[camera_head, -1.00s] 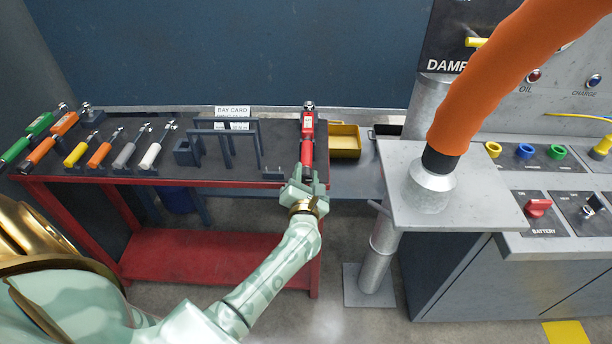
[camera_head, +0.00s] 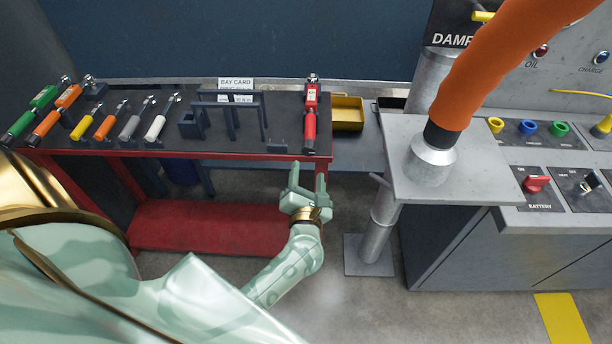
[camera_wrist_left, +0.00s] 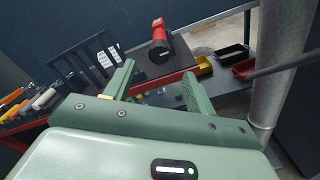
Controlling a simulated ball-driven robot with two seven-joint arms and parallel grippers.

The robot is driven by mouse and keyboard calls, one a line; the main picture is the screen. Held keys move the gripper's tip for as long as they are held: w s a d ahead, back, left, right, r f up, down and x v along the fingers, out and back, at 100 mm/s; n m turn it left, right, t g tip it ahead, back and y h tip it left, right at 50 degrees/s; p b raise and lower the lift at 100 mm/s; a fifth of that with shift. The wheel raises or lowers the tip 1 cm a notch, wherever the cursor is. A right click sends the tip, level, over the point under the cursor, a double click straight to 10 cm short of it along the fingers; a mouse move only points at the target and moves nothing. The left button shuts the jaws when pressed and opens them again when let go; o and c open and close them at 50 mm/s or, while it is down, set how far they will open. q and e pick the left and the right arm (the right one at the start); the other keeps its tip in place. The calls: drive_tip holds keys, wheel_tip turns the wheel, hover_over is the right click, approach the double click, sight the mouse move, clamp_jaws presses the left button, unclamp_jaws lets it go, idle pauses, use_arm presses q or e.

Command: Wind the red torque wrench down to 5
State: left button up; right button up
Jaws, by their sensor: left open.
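The red torque wrench (camera_head: 310,116) lies at the right end of the dark bench top, its handle end toward the front edge and its head toward the back. A pale label is on its body; the setting is too small to read. In the left wrist view the red wrench (camera_wrist_left: 160,36) shows beyond the fingers, apart from them. My left gripper (camera_head: 308,178) is open and empty, below and in front of the wrench's handle end, off the bench edge. Its two fingers also show in the left wrist view (camera_wrist_left: 155,88). My right gripper is not in view.
Several other wrenches, including a green one (camera_head: 33,113), line the left of the red bench (camera_head: 215,154). A bay card (camera_head: 236,84) and dark racks stand mid-bench. A yellow tray (camera_head: 348,112) is right of the wrench. A metal post with plate (camera_head: 398,190) stands farther right.

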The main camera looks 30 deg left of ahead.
use_arm(q)
drive_tip(key=v, duration=0.7)
drive_tip(key=shift+w, duration=0.1)
